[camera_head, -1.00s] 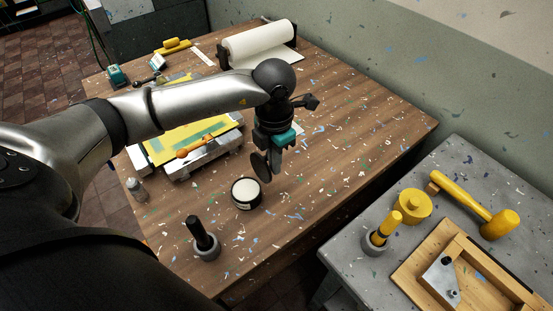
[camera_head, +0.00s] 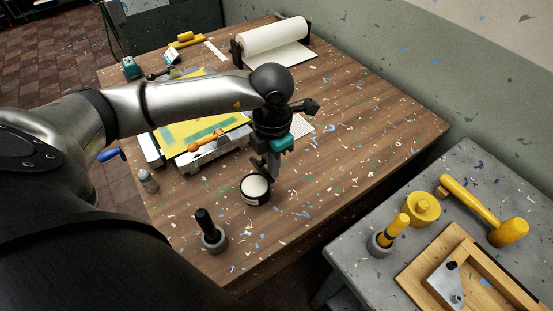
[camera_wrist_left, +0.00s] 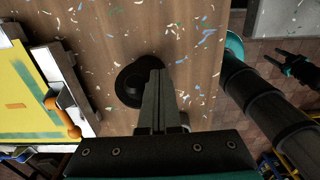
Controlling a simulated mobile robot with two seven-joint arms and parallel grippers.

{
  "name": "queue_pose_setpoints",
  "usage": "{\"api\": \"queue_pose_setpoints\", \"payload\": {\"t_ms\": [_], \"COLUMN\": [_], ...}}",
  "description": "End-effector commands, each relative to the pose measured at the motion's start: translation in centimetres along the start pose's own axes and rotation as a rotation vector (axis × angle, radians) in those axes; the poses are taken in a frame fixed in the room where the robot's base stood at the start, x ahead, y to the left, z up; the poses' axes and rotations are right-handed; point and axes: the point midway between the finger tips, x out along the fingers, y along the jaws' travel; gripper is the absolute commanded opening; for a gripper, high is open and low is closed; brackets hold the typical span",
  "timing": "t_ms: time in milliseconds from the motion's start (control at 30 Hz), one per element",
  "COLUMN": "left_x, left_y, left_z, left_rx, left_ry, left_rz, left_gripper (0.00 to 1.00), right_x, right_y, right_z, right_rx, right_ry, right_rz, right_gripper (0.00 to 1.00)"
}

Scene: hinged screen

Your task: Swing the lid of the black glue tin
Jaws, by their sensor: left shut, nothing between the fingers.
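The black glue tin (camera_head: 255,196) stands on the wooden table, its pale inside showing from above in the head view. Its black lid (camera_head: 258,168) is raised at the tin's far side, partly hidden by my gripper. My left gripper (camera_head: 275,177) is shut and empty, pointing down close beside the lid and tin. Whether it touches the lid cannot be told. In the left wrist view, the shut fingers (camera_wrist_left: 158,77) cover part of a round black shape (camera_wrist_left: 132,84), apparently the lid.
A grey cup with a black handle (camera_head: 212,238) stands nearer me than the tin. A small bottle (camera_head: 148,181) and the yellow screen frame (camera_head: 190,130) lie left. A paper roll (camera_head: 273,38) is behind. The table right of the gripper is mostly clear.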

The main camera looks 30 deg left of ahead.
Motion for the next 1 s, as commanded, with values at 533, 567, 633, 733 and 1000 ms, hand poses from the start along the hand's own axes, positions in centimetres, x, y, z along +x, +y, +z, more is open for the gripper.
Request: {"api": "queue_pose_setpoints", "payload": {"t_ms": [533,567,633,733,1000], "left_x": [0.0,0.0,0.1,0.0,0.0], "left_y": [0.0,0.0,0.0,0.0,0.0], "left_z": [-1.8,-1.9,-2.1,-2.4,-3.2], "left_rx": [0.0,0.0,0.0,0.001,0.0], "left_ry": [0.004,0.004,0.004,0.003,0.004], "left_rz": [0.001,0.001,0.001,0.0,0.001], "left_gripper": [0.0,0.0,0.0,0.0,0.0], "right_x": [-0.2,-0.2,-0.2,-0.3,-0.3], "right_y": [0.0,0.0,0.1,0.1,0.1], "right_z": [0.0,0.0,0.0,0.0,0.0], "right_rx": [-0.001,-0.001,-0.001,-0.001,-0.001], "right_ry": [0.0,0.0,0.0,0.0,0.0], "right_rz": [0.0,0.0,0.001,0.001,0.001], "right_gripper": [0.5,0.5,0.5,0.5,0.5]}}
